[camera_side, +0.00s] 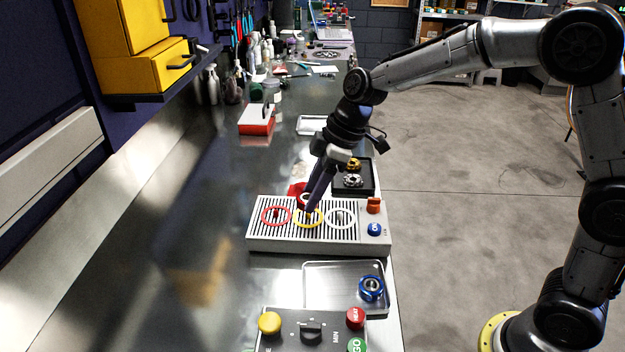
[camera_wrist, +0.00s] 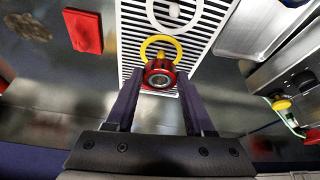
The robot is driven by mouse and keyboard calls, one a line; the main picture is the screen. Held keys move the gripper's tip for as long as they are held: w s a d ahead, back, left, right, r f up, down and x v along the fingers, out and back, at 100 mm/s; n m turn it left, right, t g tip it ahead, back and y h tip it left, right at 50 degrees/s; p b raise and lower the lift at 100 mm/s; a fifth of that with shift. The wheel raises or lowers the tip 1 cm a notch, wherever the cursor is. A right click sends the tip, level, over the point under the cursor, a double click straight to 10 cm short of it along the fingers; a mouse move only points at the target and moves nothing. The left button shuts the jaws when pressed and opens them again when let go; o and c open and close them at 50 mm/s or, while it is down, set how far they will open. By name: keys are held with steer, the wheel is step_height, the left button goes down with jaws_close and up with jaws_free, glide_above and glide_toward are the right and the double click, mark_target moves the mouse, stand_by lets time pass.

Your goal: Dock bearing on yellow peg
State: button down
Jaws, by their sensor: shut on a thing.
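My gripper (camera_wrist: 158,92) is shut on a red bearing (camera_wrist: 148,80) with a silver bore, held between its two dark fingers. In the side view my gripper (camera_side: 310,203) points down at the grey slotted fixture (camera_side: 258,240), by the yellow ring (camera_side: 308,226). In the wrist view the yellow ring (camera_wrist: 142,48) surrounds a small yellow peg (camera_wrist: 160,55). The peg shows just beyond the bearing's far edge; the bearing overlaps the ring's near part in the picture. I cannot tell the bearing's height above the fixture. The fingers partly hide the yellow ring in the side view.
The fixture also has a red ring (camera_side: 264,216), a white ring (camera_side: 329,218), and orange (camera_side: 374,205) and blue knobs (camera_side: 374,229). A red block (camera_wrist: 86,32) lies beside it. A tray (camera_side: 325,284) with a blue bearing (camera_side: 371,289) and a control box (camera_side: 290,330) stand nearer the side camera.

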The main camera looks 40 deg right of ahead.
steer(key=shift+f, duration=0.95)
steer(key=shift+f, duration=0.6)
stand_by(0.9)
steer(key=c, duration=0.6)
jaws_free()
steer(key=shift+o, duration=0.2)
steer(key=v, duration=1.1)
steer(key=shift+s, duration=0.1)
